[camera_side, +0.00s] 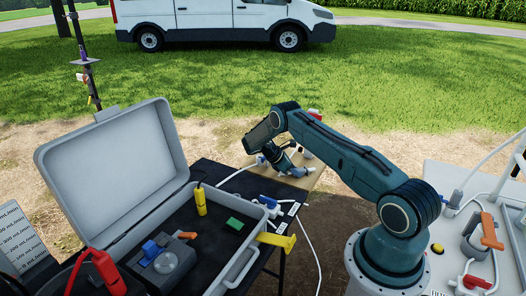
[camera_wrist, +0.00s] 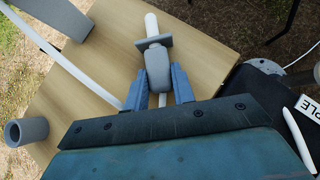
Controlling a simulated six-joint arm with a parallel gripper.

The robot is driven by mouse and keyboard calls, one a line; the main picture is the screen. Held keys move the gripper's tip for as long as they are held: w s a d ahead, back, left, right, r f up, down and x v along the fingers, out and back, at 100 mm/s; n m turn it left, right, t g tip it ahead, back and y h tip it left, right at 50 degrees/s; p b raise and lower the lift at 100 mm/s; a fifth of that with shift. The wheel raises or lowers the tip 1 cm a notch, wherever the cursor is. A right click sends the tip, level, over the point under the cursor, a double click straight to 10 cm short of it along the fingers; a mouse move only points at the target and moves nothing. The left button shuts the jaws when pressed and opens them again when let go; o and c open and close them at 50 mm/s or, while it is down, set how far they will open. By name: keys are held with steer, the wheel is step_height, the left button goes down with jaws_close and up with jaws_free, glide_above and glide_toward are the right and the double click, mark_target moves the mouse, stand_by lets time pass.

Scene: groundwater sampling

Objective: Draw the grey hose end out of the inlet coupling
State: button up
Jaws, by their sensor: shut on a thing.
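In the wrist view, a grey hose end (camera_wrist: 157,66) with a flat collar lies between the two blue fingers of my gripper (camera_wrist: 160,90), which is shut on it. A white tube runs out beyond the collar, and a short white piece shows between the fingers. The hose end is over a light wooden board (camera_wrist: 88,88). A grey open-mouthed cylinder (camera_wrist: 27,131) stands on the board at left, apart from the hose end; I cannot tell if it is the inlet coupling. In the side view, my gripper (camera_side: 277,160) is low over the board, its grip partly hidden.
A larger grey body (camera_wrist: 58,16) and a white hose lie at the board's upper left. The open grey case (camera_side: 112,172) stands left of the board in the side view.

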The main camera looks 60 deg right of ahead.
steer(key=o, duration=0.9)
steer(key=shift+o, duration=0.2)
steer(key=v, duration=1.3)
steer(key=shift+w+a+r, duration=0.2)
